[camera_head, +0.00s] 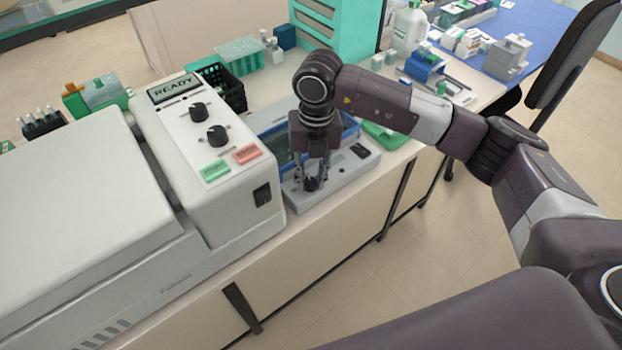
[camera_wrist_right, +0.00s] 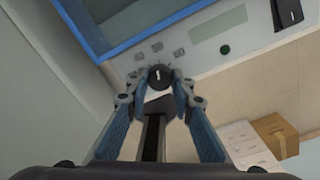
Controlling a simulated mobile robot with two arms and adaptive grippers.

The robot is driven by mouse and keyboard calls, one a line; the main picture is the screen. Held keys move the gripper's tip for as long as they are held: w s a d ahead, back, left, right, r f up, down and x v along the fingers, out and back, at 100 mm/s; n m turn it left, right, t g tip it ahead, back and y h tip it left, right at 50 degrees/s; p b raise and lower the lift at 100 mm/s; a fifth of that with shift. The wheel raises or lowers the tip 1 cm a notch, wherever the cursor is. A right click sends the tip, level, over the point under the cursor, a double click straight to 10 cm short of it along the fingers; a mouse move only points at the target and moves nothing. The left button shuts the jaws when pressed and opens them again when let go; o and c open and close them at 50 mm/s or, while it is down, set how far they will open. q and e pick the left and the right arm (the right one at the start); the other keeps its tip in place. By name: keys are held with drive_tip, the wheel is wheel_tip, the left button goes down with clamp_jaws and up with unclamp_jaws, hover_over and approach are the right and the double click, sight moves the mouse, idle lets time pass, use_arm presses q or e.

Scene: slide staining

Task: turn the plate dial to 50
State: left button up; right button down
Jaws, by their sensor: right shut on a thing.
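The plate dial is a small black round knob (camera_head: 311,183) on the front of a grey device (camera_head: 345,181) with a blue-rimmed basin. In the right wrist view the dial (camera_wrist_right: 159,76) shows a white pointer line, and small marks sit around it. My right gripper (camera_head: 312,181) points down at the dial. In the wrist view its two fingertips (camera_wrist_right: 160,82) stand on either side of the dial and are shut on it. The dial's numbers are too small to read. My left gripper is not in view.
A large white machine (camera_head: 75,205) with a READY display (camera_head: 173,88) and two black knobs stands close on the left. Behind are a teal cabinet (camera_head: 345,30), a black basket (camera_head: 228,88) and a white jug (camera_head: 408,30). A black switch (camera_wrist_right: 288,12) is on the device's front.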

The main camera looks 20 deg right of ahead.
sight(314, 181)
drive_tip(key=shift+m, duration=0.3)
drive_tip(key=c, duration=1.7)
unclamp_jaws()
drive_tip(key=shift+o, duration=0.2)
wheel_tip(314, 181, up, 12)
drive_tip(key=shift+d, duration=0.3)
drive_tip(key=shift+s, duration=0.1)
